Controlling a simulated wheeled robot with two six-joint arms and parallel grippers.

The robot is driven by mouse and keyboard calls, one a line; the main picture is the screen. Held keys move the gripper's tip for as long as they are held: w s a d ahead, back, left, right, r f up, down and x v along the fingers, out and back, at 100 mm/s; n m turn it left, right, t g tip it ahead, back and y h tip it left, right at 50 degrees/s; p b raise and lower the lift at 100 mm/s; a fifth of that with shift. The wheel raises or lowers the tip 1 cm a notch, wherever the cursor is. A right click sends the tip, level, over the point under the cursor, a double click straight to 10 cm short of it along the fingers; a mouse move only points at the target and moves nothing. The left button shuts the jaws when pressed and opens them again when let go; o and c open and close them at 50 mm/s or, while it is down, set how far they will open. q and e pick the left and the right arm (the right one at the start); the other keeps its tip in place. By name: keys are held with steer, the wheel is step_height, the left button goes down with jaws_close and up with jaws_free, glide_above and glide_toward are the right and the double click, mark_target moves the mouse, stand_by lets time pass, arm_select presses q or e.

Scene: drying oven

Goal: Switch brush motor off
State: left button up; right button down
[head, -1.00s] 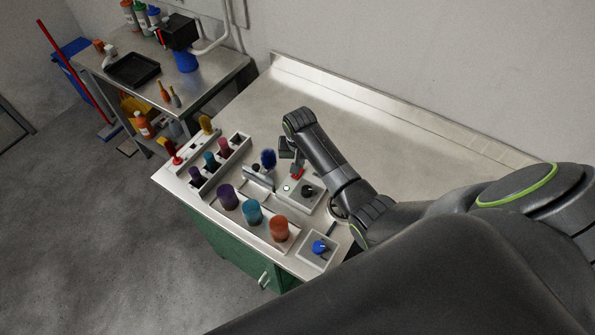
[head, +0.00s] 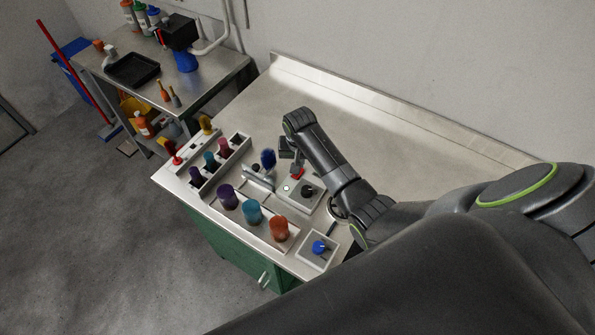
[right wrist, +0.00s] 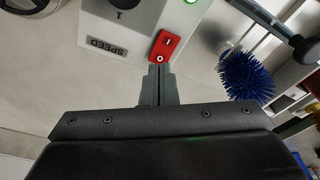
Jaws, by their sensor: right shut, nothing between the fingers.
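The brush motor's control box (head: 300,194) stands on the metal bench in the head view, with a lit green lamp, a black knob and a red rocker switch (head: 298,174). In the right wrist view the red switch (right wrist: 166,48) sits on the box face near a "SPEED" label, with the green lamp (right wrist: 191,1) lit at the top edge. My right gripper (right wrist: 158,68) is shut and empty, its fingertips right at the switch's lower end; contact cannot be told. A blue round brush (right wrist: 246,77) is to the right of it. My left gripper is not in view.
A small tray with a blue item (head: 319,247) is at the front corner. The back of the bench (head: 370,115) is clear.

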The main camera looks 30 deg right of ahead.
steer(key=shift+f+b, duration=0.45)
steer(key=shift+f, duration=0.45)
stand_by(0.6)
steer(key=shift+r, duration=0.1)
step_height(320, 180, up, 3)
steer(key=p, duration=0.3)
steer(key=shift+b, duration=0.35)
steer(key=shift+r, duration=1.95)
